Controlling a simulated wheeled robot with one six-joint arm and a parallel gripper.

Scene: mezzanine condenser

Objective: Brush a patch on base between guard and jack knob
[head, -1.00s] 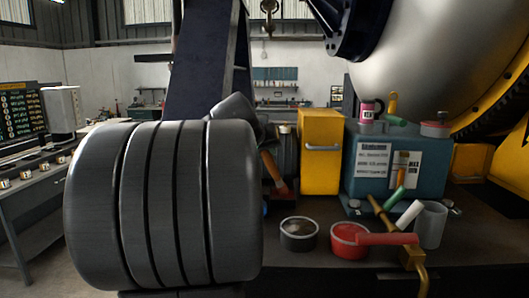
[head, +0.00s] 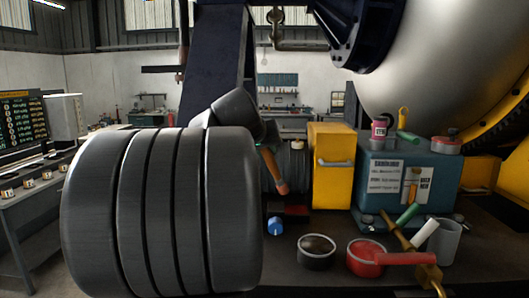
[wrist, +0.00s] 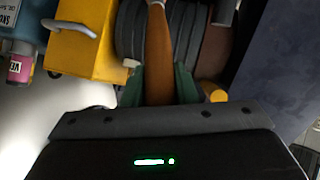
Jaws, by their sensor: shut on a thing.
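My gripper (head: 265,137) is shut on a brush (head: 271,168) with an orange-brown handle. The brush hangs tilted with its reddish end low. In the wrist view the handle (wrist: 158,50) stands between my green fingers (wrist: 158,88); its far end is out of sight there. A dark red patch (head: 296,210) lies on the dark base (head: 325,222), just below the brush end. I cannot tell whether they touch. A yellow box-shaped guard (head: 331,180) with a grey handle stands right of the brush. A blue knob (head: 275,226), likely the jack knob, sits in front of the patch.
A black-filled tub (head: 317,252) and a red tub (head: 366,258) stand on the base at front right. A grey cup (head: 444,242) and brass fitting (head: 429,279) are beside them. A blue box (head: 385,190) stands behind. My large arm link hides the left side.

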